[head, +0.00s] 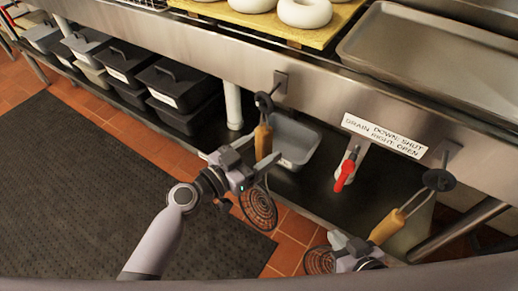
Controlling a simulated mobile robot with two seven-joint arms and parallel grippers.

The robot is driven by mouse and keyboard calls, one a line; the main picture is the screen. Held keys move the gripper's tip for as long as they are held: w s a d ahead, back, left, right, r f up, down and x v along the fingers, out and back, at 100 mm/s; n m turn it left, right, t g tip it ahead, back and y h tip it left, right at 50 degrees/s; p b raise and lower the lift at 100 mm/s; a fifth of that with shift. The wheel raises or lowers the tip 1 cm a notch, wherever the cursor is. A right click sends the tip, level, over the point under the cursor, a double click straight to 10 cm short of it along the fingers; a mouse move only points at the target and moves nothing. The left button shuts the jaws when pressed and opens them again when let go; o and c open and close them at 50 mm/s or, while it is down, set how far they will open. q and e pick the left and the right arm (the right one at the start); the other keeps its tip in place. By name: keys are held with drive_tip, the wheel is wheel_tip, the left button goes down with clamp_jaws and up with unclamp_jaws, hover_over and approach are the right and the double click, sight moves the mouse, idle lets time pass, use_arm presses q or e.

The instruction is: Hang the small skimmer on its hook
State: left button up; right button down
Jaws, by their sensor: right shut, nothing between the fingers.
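Two skimmers with wooden handles and dark mesh discs show at the steel front; I cannot tell which is the small one. The left skimmer (263,138) hangs at the left hook (280,82), its mesh low behind my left gripper. My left gripper (265,148) is open, its fingers apart on either side of the handle. The right skimmer (388,226) is at the right hook (447,152), its mesh partly hidden by my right gripper. My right gripper (344,240) is shut and empty beside that handle's lower end. The exact contact at both hooks is unclear.
A red drain valve handle (346,172) sticks out between the skimmers, under a label (385,135). A grey bin (295,141) and several dark lidded bins (183,88) stand on the lower shelf. A board with bagels (263,22) lies above. The floor mat (80,190) area is clear.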

use_arm(q)
drive_tip(key=shift+f, duration=0.1)
drive_tip(key=shift+s+a, duration=0.15)
drive_tip(key=shift+a, duration=0.1)
drive_tip(key=s+a+f+n+g+y, duration=0.1)
drive_tip(key=s+a+f+n+y, duration=0.4)
drive_tip(key=s+a, duration=0.4)
drive_tip(key=s+a+f+n+y, duration=0.3)
drive_tip(key=s+a+f+y, duration=0.4)
drive_tip(key=a, duration=0.5)
wheel_tip(320, 180, up, 13)
drive_tip(key=s+p, duration=0.1)
drive_tip(key=p, duration=1.5)
drive_tip(key=shift+a+r+h, duration=0.15)
drive_tip(key=shift+a+h, duration=0.25)
drive_tip(key=shift+s, duration=0.1)
